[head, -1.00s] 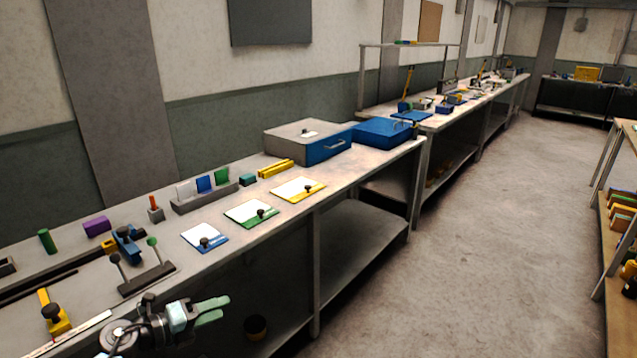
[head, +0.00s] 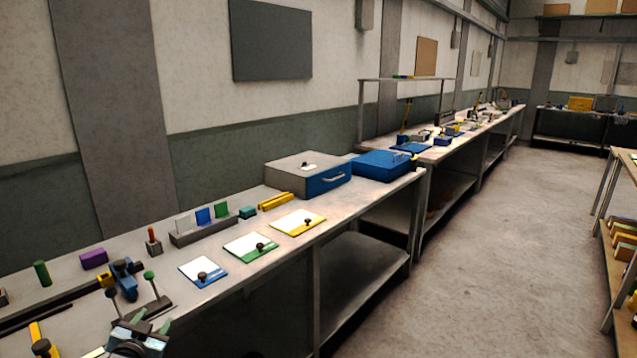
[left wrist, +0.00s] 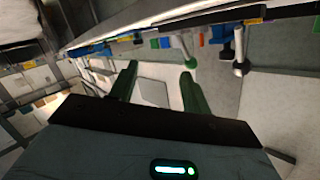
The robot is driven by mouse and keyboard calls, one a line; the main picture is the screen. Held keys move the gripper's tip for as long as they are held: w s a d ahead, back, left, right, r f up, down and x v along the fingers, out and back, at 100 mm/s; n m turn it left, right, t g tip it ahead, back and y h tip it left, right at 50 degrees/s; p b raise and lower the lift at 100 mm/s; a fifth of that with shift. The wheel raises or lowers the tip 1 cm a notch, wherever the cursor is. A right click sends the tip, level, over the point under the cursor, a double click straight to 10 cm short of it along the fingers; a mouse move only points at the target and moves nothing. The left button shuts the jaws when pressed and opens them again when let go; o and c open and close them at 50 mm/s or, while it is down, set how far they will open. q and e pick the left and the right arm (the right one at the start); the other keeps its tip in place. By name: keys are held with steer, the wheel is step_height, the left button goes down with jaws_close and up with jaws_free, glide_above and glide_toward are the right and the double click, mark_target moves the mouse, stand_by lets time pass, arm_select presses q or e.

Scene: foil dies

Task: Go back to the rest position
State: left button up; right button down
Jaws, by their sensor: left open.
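My left gripper (head: 150,322) is at the bottom left of the head view, by the front edge of the near bench (head: 345,212). Its green fingers are apart, with nothing seen between them, and the frame edge cuts off its lower part. In the left wrist view both green fingers (left wrist: 160,75) stand apart and empty, with the bench edge and bench items beyond them in a tilted view. My right gripper is in neither view.
Blue-, green- and yellow-edged boards (head: 203,271) lie along the bench front. A grey-and-blue case (head: 308,172) stands farther back. The floor (head: 480,230) on the right is clear.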

arm_select(q)
steer(key=s+d+f+g+h, duration=0.1)
steer(key=s+d+f, duration=0.3)
steer(key=s+f, duration=0.25)
steer(key=s+d+f+g+h, duration=0.1)
steer(key=s+d+f+g, duration=0.15)
steer(key=s+f, duration=0.45)
steer(key=s+d+f+g, duration=0.1)
steer(key=s+d+f, duration=0.4)
steer(key=s, duration=0.3)
steer(key=s+d+f+g, duration=0.1)
steer(key=s+d, duration=0.2)
steer(key=s, duration=0.9)
steer(key=s+d+f+n+g+h, duration=0.1)
steer(key=s+d, duration=0.3)
steer(key=s, duration=0.8)
steer(key=shift+s+f+h, duration=0.15)
steer(key=shift+f+h, duration=0.15)
steer(key=shift+f, duration=0.1)
steer(key=shift+d+g, duration=0.1)
steer(key=shift+g, duration=0.15)
